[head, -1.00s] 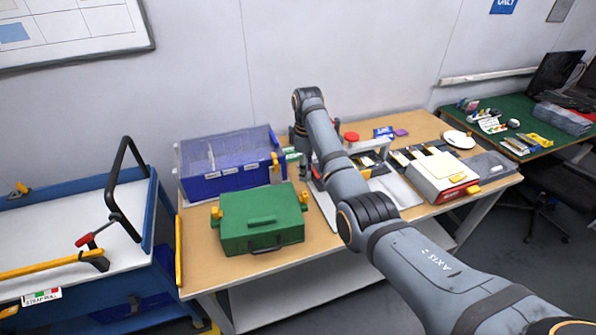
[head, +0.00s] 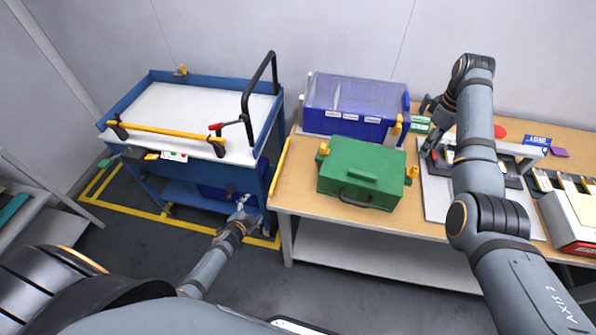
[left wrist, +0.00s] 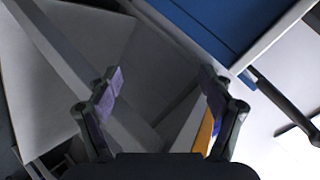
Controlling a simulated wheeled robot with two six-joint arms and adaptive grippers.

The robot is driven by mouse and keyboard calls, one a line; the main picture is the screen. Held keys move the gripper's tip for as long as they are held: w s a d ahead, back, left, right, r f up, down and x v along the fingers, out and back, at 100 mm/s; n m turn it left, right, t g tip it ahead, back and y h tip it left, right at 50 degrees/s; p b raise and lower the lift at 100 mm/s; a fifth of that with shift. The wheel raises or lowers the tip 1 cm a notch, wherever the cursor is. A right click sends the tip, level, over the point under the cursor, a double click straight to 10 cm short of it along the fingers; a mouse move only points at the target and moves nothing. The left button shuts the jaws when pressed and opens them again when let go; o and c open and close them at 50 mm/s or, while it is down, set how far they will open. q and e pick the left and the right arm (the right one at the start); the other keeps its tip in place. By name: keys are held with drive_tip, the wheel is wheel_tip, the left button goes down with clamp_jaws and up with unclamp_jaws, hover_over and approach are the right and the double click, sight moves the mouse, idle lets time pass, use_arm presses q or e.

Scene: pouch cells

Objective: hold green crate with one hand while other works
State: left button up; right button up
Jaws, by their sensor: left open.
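The green crate (head: 345,160) sits shut on the wooden table, with a dark front handle and yellow clips at both sides. My left gripper (head: 243,203) is low beside the blue cart, left of the table and well apart from the crate. In the left wrist view my left gripper (left wrist: 160,80) is open with nothing between its fingers; the crate does not show there. My right gripper (head: 430,140) is over the table to the right of the crate, near a grey plate; its fingers are small and partly hidden by the arm.
A blue bin (head: 350,122) with a clear lid stands behind the crate. The blue cart (head: 205,165) with a white top, black handle and yellow bar stands left of the table (head: 300,205). A narrow gap lies between cart and table. Open floor lies in front.

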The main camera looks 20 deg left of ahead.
use_arm(q)
drive_tip(key=w+d+r+m+t+h, duration=0.1)
drive_tip(key=w+r+m+t, duration=0.15)
drive_tip(key=w+r, duration=0.4)
drive_tip(key=w+d+r+m+t+h, duration=0.1)
drive_tip(key=w+d+r+m+t, duration=0.15)
drive_tip(key=r, duration=0.65)
drive_tip(key=m+h, duration=0.6)
drive_tip(key=m, duration=0.2)
approach(320, 153)
drive_tip(key=x, duration=1)
drive_tip(key=shift+w+a+f, duration=0.2)
drive_tip(key=shift+w+f, duration=0.05)
drive_tip(key=shift+f, duration=0.1)
drive_tip(key=shift+c, duration=0.3)
drive_tip(key=c, duration=1.6)
